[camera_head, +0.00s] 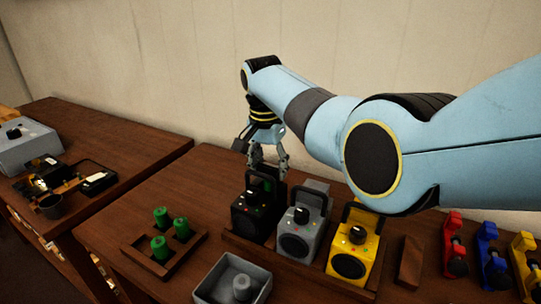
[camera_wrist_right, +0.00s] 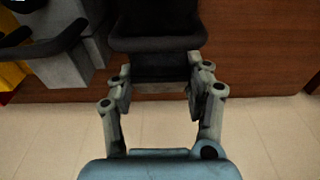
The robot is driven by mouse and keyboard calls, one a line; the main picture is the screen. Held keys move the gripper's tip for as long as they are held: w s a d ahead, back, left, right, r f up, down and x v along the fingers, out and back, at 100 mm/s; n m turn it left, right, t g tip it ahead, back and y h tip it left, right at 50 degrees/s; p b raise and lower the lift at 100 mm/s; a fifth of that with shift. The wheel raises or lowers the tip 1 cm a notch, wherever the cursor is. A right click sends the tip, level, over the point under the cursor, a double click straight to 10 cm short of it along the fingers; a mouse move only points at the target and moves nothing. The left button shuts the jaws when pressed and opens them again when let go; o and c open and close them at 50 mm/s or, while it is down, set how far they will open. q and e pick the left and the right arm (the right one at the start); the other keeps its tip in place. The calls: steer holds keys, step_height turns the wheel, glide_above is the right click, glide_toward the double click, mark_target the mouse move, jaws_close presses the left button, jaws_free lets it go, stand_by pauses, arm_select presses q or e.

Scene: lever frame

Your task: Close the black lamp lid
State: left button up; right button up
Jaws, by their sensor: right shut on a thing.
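The black lamp (camera_head: 255,218) stands at the left end of a row of lamps on the table, its dark front with small coloured buttons and a knob facing me. My right gripper (camera_head: 268,160) comes down over its back from above. My left gripper is not in view.
A grey lamp (camera_head: 299,221) and a yellow lamp (camera_head: 352,245) stand close beside it, in a wooden tray (camera_head: 271,262). Green cylinders (camera_head: 161,247) and a grey box (camera_head: 220,278) lie to the left and front. Red, blue and yellow items (camera_head: 487,255) stand at right.

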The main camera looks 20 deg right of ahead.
steer(key=shift+s+a+t+h+p, duration=0.25)
steer(key=shift+t+h+p, duration=0.35)
steer(key=shift+p, duration=0.25)
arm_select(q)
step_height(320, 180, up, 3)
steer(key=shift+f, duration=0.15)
arm_select(e)
steer(key=shift+f, duration=0.1)
steer(key=o, duration=1.2)
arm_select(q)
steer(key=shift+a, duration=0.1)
arm_select(e)
steer(key=v, duration=0.7)
steer(key=shift+r, duration=0.2)
